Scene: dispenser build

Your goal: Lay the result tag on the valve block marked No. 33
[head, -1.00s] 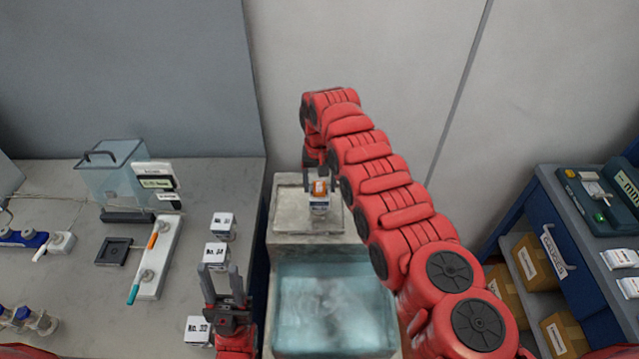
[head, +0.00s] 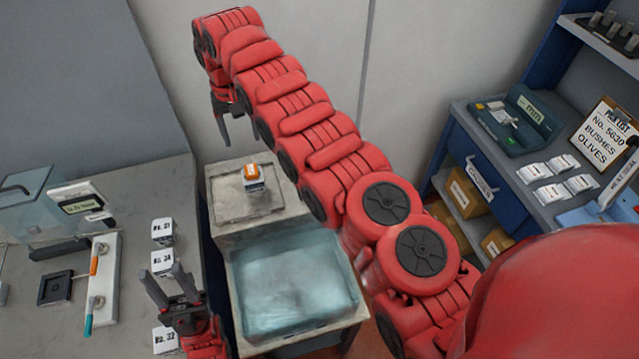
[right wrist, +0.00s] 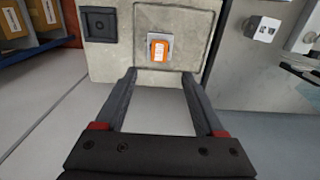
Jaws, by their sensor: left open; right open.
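My right gripper (head: 229,118) is open and empty, above and apart from the block. My left gripper (head: 166,272) is open and empty over the left bench, its fingers partly in front of a white block (head: 162,260). Two more numbered blocks (head: 162,229) (head: 165,340) stand in that column.
The tank (head: 290,285) of bluish water is in front of the pad. The left bench holds a clear box (head: 25,200), a white rack (head: 103,285) with pens and a black square fixture (head: 55,288). A blue bench (head: 470,150) with white packets stands right.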

